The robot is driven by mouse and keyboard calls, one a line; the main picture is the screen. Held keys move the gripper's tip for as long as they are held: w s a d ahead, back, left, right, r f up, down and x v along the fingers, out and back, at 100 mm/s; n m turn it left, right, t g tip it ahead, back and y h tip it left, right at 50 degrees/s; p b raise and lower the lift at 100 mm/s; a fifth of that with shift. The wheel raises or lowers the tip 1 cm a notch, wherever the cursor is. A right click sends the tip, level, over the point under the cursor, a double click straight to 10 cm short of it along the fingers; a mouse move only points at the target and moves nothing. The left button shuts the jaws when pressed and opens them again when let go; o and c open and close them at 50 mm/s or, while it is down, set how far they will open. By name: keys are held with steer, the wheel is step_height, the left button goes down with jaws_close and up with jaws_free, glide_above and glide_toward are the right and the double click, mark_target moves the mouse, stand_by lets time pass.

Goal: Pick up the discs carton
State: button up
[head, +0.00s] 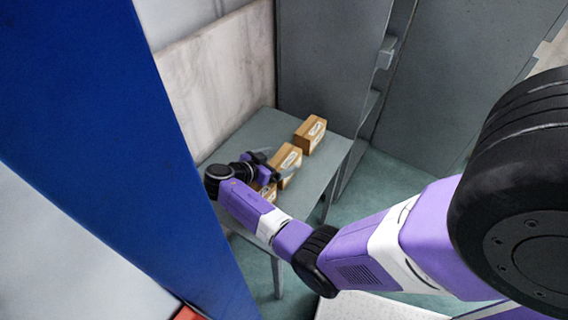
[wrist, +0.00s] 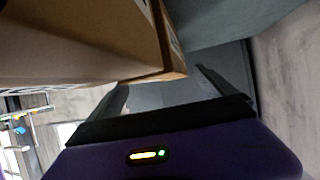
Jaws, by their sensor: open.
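Three brown cartons with pale labels stand on a grey table in the head view: a back carton (head: 310,134), a middle carton (head: 285,161) and a near carton (head: 266,191) partly hidden by my arm. The labels are too small to read, so I cannot tell which is the discs carton. My gripper (head: 275,165) is open beside the middle carton. In the wrist view a large brown carton (wrist: 85,40) fills the upper left. Its lower edge lies across the space in front of my open gripper (wrist: 161,78); I cannot tell whether they touch.
The grey table (head: 237,136) has free room at its back left. A pale wall panel (head: 215,75) stands behind it, and grey cabinets (head: 325,65) stand at the back. A tall blue panel (head: 100,130) is close on the left.

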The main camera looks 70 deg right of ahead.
steer(key=shift+x, duration=0.9)
jaws_close()
